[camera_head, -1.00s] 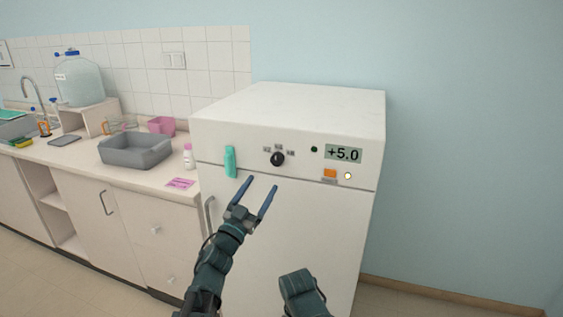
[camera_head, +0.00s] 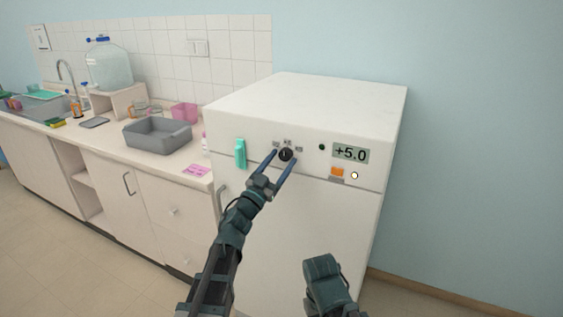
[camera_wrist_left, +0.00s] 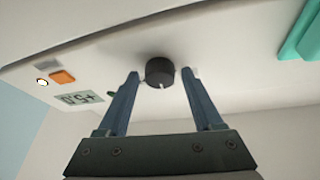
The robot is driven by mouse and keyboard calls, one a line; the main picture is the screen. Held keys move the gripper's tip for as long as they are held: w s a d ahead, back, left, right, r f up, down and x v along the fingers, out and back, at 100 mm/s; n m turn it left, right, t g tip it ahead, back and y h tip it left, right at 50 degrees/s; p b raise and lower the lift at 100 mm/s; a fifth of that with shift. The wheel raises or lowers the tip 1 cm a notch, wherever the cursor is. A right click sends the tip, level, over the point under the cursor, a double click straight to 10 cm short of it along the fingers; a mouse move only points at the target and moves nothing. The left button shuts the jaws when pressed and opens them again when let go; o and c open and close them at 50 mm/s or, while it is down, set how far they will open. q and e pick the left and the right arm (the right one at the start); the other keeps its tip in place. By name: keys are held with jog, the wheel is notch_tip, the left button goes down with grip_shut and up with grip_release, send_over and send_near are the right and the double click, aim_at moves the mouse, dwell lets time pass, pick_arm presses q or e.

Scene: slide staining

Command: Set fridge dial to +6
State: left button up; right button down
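The black fridge dial (camera_head: 286,155) sits on the upper front panel of the white fridge (camera_head: 300,230), with small labels around it. The display (camera_head: 350,153) to its right reads +5.0. My left gripper (camera_head: 285,157) is open, its two blue fingers pointing at the dial. In the left wrist view the dial (camera_wrist_left: 160,71) lies between and just beyond the fingertips of the left gripper (camera_wrist_left: 160,75), with gaps on both sides. A white mark shows on the dial's rim. My right gripper is not visible; only part of that arm shows at the bottom.
A teal object (camera_head: 240,153) is on the panel left of the dial. An orange switch (camera_head: 337,171) and a lit lamp (camera_head: 354,175) are below the display. A grey basin (camera_head: 157,136) stands on the counter at left. The wall side at right is clear.

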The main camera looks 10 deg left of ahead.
pick_arm(q)
grip_shut()
jog(key=shift+m, duration=0.3)
jog(key=m, duration=0.1)
jog(key=m+g+h+p, duration=0.1)
jog(key=shift+w+a+r+m, duration=0.1)
jog(key=shift+a+r+m, duration=0.1)
jog(key=shift+m, duration=0.1)
jog(key=m+g+p, duration=0.1)
jog(key=m, duration=0.1)
jog(key=m+g+h+p, duration=0.1)
jog(key=m, duration=0.2)
jog(key=shift+r, duration=0.2)
jog(key=m+g+p, duration=0.1)
jog(key=m, duration=0.1)
jog(key=m+g+p, duration=0.1)
jog(key=m+p, duration=0.1)
jog(key=shift+a+r+h, duration=0.1)
jog(key=shift+r+h, duration=0.05)
jog(key=shift+h, duration=0.15)
jog(key=shift+m+g+p, duration=0.5)
jog(key=shift+m+p, duration=0.25)
jog(key=shift+m, duration=0.55)
